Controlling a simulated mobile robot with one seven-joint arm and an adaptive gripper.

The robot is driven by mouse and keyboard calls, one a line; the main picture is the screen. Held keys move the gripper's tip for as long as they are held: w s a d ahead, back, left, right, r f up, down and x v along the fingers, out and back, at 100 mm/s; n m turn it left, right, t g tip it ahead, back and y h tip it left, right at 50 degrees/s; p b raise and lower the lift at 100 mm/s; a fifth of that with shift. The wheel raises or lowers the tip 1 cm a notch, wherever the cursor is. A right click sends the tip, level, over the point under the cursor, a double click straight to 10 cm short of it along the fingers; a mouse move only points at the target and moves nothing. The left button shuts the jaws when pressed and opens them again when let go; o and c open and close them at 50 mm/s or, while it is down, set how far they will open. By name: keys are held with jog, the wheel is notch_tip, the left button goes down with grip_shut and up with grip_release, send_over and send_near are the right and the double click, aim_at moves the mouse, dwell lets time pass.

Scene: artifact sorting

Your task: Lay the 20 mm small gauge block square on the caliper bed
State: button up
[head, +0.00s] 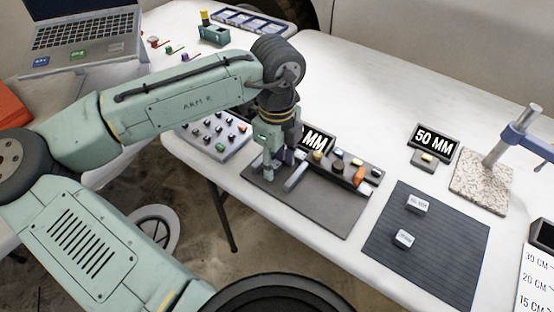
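Two small pale blocks with dark printed labels lie on a dark ribbed mat (452,262): a rear block (417,204) and a front block (403,238). Their labels are too small to read surely, so I cannot tell which, if either, is the 20 mm gauge block. A dark grey plate (325,216) with a silver bar (297,176) on it may be the caliper bed. My gripper (279,168) points down over the plate's left part, left of the bar. Its fingers overlap in view; I cannot tell whether they hold anything.
A rack (345,171) of small coloured pieces lines the plate's back edge. A sign ending "MM" (317,140) is partly hidden by my arm. A "50 MM" sign (433,142) and a speckled stand (482,187) with a post are at right. A tray (214,136) lies left.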

aim_at(277, 165)
notch_tip(277, 165, up, 12)
jog(key=shift+r, duration=0.2)
dwell(0.4)
